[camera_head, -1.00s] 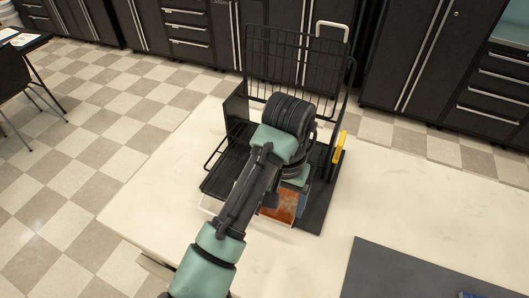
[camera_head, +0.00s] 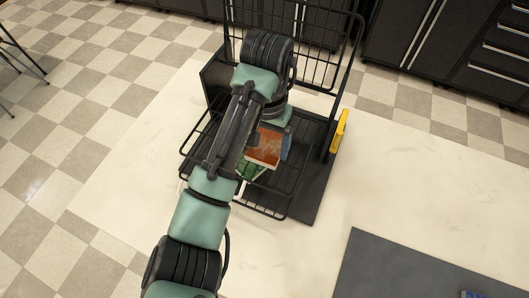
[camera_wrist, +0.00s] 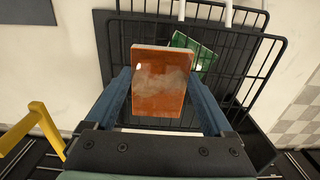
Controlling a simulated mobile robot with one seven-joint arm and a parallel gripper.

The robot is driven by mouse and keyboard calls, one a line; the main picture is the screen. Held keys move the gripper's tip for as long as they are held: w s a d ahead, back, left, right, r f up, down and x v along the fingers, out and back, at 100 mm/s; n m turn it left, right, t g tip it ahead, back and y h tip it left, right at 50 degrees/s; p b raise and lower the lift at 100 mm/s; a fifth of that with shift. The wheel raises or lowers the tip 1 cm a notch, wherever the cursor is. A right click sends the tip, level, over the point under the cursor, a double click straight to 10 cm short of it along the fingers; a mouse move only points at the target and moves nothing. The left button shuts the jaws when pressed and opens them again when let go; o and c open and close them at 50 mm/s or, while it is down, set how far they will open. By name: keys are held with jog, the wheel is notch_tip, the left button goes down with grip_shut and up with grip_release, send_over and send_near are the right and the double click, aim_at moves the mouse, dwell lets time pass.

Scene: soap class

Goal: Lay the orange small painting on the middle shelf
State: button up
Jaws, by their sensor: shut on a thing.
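The orange small painting (camera_head: 265,148) is a flat panel with a rust-orange face and pale edge. It also shows in the wrist view (camera_wrist: 160,88). My gripper (camera_wrist: 161,78) has its blue fingers shut on the painting's two sides. In the head view my gripper (camera_head: 272,138) is partly hidden by my arm. The painting is held over a black wire rack (camera_head: 272,208), tilted in the head view. I cannot tell how high it is above the shelf wires or which shelf is the middle one.
A green patterned thing (camera_head: 250,170) lies on the rack below the painting, also seen in the wrist view (camera_wrist: 193,50). A yellow object (camera_head: 339,132) is at the rack's right side. A dark mat (camera_head: 415,275) lies front right. The pale tabletop (camera_head: 120,190) left of the rack is clear.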

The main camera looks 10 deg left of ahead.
aim_at(266, 147)
jog(key=shift+w+f+b, duration=0.1)
jog(key=shift+f+b, duration=0.55)
jog(key=shift+f, duration=1.5)
jog(key=shift+f, duration=0.15)
jog(key=o, duration=1.1)
